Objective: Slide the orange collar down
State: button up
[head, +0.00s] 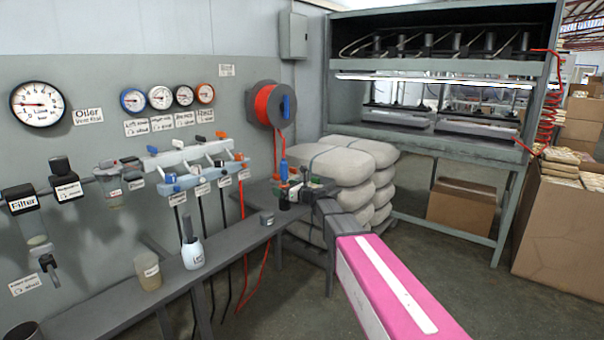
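No orange collar can be made out for certain. Small orange-red pieces show on the white valve manifold (190,153) on the wall, and a small red piece shows in the cluster of fittings (290,190) at the bench's far end. A blue coupling (284,170) on the red hose stands above this cluster. My pink arm link with a white stripe reaches from the lower right towards the same spot. Dark parts at its far end merge with the fittings. My gripper's fingers cannot be told apart there, nor whether they hold anything.
A narrow grey bench (130,285) runs along the wall, carrying a white bottle (193,252), a beige cup (148,271) and a small grey pot (267,218). A hose reel (270,105) hangs above. Stacked sacks (345,165) stand behind the bench end.

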dwell(0.4)
jog(key=v, duration=0.9)
dwell(0.7)
